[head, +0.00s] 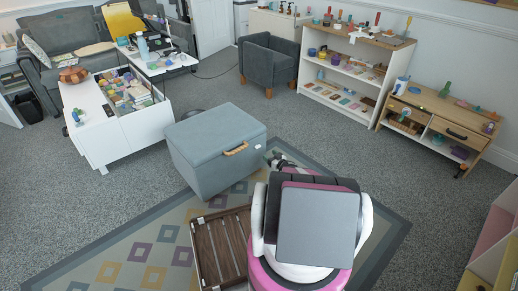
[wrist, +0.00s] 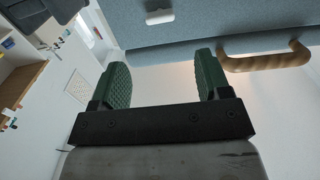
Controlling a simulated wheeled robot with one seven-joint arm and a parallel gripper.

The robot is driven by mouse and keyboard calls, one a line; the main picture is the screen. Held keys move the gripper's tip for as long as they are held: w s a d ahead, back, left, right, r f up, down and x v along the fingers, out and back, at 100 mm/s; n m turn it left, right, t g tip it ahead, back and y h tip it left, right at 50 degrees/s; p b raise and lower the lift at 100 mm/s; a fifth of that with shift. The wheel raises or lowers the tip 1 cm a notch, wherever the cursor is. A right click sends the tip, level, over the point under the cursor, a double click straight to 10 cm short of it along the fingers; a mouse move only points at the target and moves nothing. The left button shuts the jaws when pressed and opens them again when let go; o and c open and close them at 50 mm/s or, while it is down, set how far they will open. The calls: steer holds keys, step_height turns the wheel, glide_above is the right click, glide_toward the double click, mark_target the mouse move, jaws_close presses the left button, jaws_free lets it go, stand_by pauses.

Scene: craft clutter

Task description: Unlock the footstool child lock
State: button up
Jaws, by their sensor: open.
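The footstool (head: 213,150) is a blue-grey box with a closed lid, standing on the carpet in front of me. A wooden handle (head: 236,149) sits on its front, with a small white child lock (head: 257,147) to the right of it. In the wrist view the footstool (wrist: 215,22) fills the top, with the white lock (wrist: 160,16) at top centre and the handle (wrist: 265,55) at right. My gripper (wrist: 162,75) has green fingers set apart, with nothing between them. It is apart from the lock. In the head view my arm partly hides the gripper (head: 271,157).
A brown slatted wooden tray-like item (head: 219,248) lies on the patterned rug (head: 120,262) left of my body. A white storage table (head: 117,127) stands left of the footstool. Shelves (head: 345,78) and a wooden cabinet (head: 436,128) line the right wall. Carpet right of the footstool is clear.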

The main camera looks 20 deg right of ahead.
mark_target(259, 147)
steer(key=x, duration=1)
steer(key=shift+w+a+f, duration=0.1)
steer(key=shift+w+a, duration=0.05)
steer(key=shift+w, duration=0.15)
steer(key=c, duration=0.9)
